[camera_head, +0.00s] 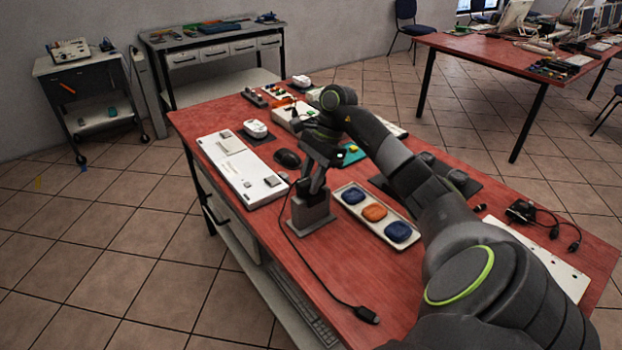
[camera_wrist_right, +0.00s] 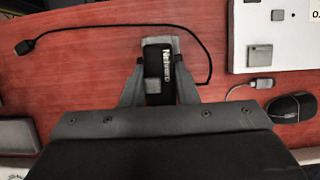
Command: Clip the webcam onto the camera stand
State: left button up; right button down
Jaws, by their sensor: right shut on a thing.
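My right gripper (camera_head: 314,190) is shut on the black webcam (camera_wrist_right: 157,66), which has white lettering and sits between the two fingers in the right wrist view. The grey camera stand (camera_head: 311,218) stands on the red table, directly below the webcam in the head view; its grey edge shows around the webcam in the wrist view. The webcam is at the top of the stand, but I cannot tell whether it is seated. A thin black cable runs to a plug (camera_head: 366,314) near the table's front edge. My left gripper is not in view.
A tray (camera_head: 349,184) with blue and orange round pieces lies right of the stand. A white panel (camera_head: 238,176) and a black mouse (camera_head: 287,158) lie to the left and behind. A black device with cables (camera_head: 524,211) lies at the right. The red table (camera_head: 325,265) in front is mostly clear.

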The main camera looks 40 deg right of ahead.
jog(key=c, duration=1.1)
grip_release()
jog(key=shift+o, duration=0.2)
jog(key=shift+r, duration=0.1)
jog(key=v, duration=0.6)
jog(key=shift+b, duration=0.4)
jog(key=p+v, duration=1)
jog(key=v, duration=0.1)
jog(key=shift+p, duration=0.35)
jog(key=shift+r, duration=0.1)
